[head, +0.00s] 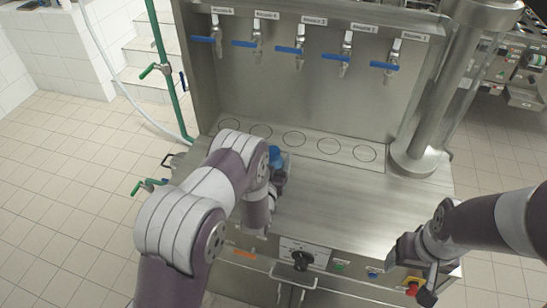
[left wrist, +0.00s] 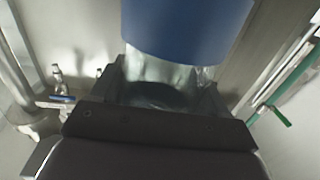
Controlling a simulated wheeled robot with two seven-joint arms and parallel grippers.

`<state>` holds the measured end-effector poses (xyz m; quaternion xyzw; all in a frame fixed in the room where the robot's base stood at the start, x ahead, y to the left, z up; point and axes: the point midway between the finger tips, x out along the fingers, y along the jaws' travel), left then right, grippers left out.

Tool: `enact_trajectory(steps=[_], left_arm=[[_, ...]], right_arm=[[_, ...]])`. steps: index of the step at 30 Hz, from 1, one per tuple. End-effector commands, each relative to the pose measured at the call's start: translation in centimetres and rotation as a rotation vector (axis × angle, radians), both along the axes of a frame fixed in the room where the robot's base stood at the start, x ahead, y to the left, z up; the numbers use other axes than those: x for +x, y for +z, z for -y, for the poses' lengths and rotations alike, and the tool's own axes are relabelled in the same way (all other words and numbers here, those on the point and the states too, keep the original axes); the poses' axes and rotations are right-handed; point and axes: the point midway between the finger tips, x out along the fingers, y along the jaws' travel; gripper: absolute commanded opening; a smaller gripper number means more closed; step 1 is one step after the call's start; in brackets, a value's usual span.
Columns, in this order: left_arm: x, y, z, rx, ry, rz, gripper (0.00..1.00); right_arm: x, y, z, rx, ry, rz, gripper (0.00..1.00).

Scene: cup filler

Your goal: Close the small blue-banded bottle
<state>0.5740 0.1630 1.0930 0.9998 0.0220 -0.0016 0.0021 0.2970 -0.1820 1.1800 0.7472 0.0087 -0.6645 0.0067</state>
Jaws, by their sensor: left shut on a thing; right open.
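The blue-banded bottle (head: 275,157) is at the left side of the steel worktop, mostly hidden by my left arm. My left gripper (head: 280,178) is shut on it. In the left wrist view, the bottle's broad blue part (left wrist: 188,28) is above clear glass (left wrist: 165,75), between the dark jaws of my left gripper (left wrist: 160,95). I cannot tell whether the blue part is a band or a cap, or whether the bottle touches the worktop. My right gripper (head: 412,272) is open and empty at the worktop's front right edge. No separate cap shows.
The steel worktop (head: 335,205) is clear in the middle and right. Several taps with blue levers (head: 290,50) hang on the back panel over marked circles (head: 294,139). A steel column (head: 445,100) stands at right. A red button (head: 412,287) is near my right gripper.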

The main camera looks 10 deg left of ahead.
Motion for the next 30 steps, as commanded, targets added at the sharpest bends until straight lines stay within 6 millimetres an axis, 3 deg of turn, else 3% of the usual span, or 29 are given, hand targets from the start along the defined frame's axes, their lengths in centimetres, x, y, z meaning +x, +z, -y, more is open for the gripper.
enact_trajectory(steps=[13, 14, 15, 16, 25, 30], left_arm=[[0.1, -0.8, 0.0, -0.001, 0.0, 0.005, 0.0], [0.0, -0.8, 0.0, 0.0, 0.0, 0.001, 0.82], [0.0, -0.7, 0.0, 0.0, 0.0, 0.001, 0.95], [0.0, -0.7, 0.0, 0.0, 0.0, 0.001, 1.0], [-0.2, -0.3, 0.0, 0.0, 0.0, 0.001, 1.0], [-3.2, -0.8, 0.2, 0.0, -0.001, -0.001, 1.0]], right_arm=[[0.0, -0.4, 0.0, 0.0, 0.0, 0.0, 0.72], [0.0, -0.3, 0.0, 0.0, 0.0, 0.0, 0.72], [0.0, -0.2, 0.0, 0.0, 0.0, 0.0, 0.72], [0.0, -0.2, 0.0, 0.0, 0.0, 0.0, 0.72], [0.0, 0.2, 0.0, 0.0, 0.0, 0.0, 0.72], [0.0, -1.1, 0.0, 0.0, 0.0, 0.0, 0.72]])
